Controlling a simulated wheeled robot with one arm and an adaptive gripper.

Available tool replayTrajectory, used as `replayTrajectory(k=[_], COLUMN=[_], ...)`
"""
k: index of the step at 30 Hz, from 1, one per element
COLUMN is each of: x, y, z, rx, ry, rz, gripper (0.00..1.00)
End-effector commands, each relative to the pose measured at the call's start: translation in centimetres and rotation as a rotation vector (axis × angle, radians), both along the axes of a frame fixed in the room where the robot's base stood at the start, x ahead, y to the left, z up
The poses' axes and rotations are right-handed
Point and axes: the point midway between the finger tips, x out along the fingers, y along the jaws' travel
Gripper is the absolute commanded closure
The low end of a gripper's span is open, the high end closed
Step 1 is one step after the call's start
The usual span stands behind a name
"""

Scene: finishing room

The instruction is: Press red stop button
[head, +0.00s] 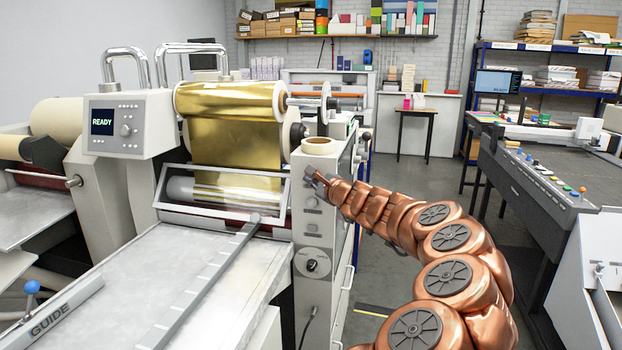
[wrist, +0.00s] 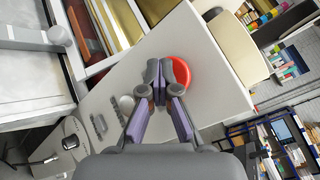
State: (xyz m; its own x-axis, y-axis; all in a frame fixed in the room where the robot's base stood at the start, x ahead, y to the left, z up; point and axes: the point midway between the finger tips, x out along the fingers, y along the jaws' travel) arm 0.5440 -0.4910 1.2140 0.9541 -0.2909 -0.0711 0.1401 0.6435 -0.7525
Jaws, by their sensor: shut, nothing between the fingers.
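The red stop button (wrist: 180,68) is a round red cap on the pale control panel (wrist: 213,75) in the wrist view. My gripper (wrist: 166,76) is shut and empty. Its fingertips overlap the left part of the button in that view and hide some of it. I cannot tell whether they touch it. In the head view my gripper (head: 316,184) is at the upper part of the panel (head: 311,233) on the foil machine's right side. The button cannot be made out there.
Below the gripper, the panel carries smaller buttons and a rotary knob (head: 312,265). A roll of tape (head: 319,146) lies on top of the panel housing. The gold foil roll (head: 228,100) is just left. Grey floor is open to the right, before a long table (head: 545,185).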

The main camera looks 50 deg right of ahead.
Motion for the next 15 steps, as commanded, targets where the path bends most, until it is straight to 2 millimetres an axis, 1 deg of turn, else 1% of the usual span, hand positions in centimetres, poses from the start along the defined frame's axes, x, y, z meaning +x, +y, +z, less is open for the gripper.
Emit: replayTrajectory(k=[7,15], x=[-0.1,-0.6], y=[0.2,1.3], z=[0.0,0.0], rx=[0.0,0.0], ry=[-0.001,-0.002], rz=[0.001,0.002], gripper=[1.0,1.0])
